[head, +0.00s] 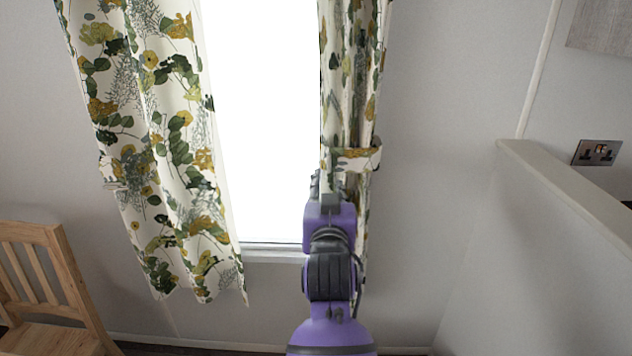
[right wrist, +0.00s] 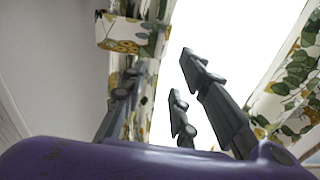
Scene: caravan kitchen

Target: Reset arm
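My right arm, purple and black, reaches up and away from me in the head view, with my right gripper (head: 328,184) at its far end in front of the right curtain (head: 350,75). In the right wrist view the dark fingers of my right gripper (right wrist: 156,75) are spread apart, with nothing seen between them. The tied part of the right curtain shows behind the fingers there; whether they touch it I cannot tell. My left gripper is not in view.
A bright window (head: 262,120) lies between the right curtain and a wider left curtain (head: 160,140). A wooden chair (head: 50,285) stands at lower left. A ledge-topped partition (head: 575,200) and a wall socket (head: 596,153) are at right.

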